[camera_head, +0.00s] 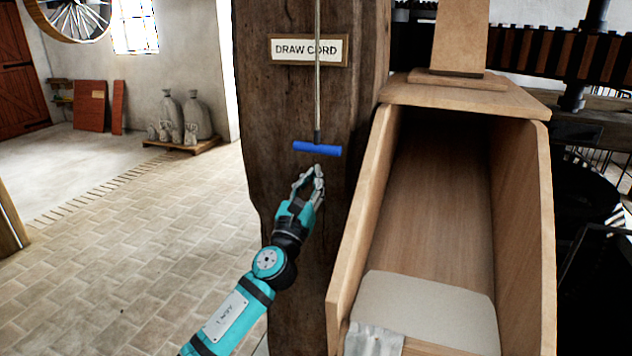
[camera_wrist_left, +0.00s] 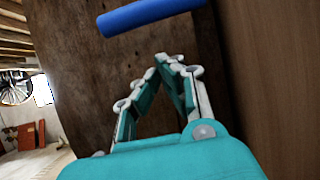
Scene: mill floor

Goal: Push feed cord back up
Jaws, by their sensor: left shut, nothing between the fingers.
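The draw cord (camera_head: 317,85) hangs down the front of a dark wooden post, past a sign reading "DRAW CORD" (camera_head: 292,49). A blue bar handle (camera_head: 317,149) hangs level at its lower end. My left gripper (camera_head: 318,168) is shut and empty just below the handle, with a small gap seeming to lie between them. In the left wrist view the fingertips (camera_wrist_left: 163,58) meet, and the blue handle (camera_wrist_left: 150,14) shows above them, apart from them. My right gripper is in neither view.
The wooden post (camera_head: 265,150) stands behind the cord. A wooden chute (camera_head: 430,200) with pale material at its lower end is close on the right. Sacks (camera_head: 196,115) stand on a pallet at the back left. The brick floor on the left is clear.

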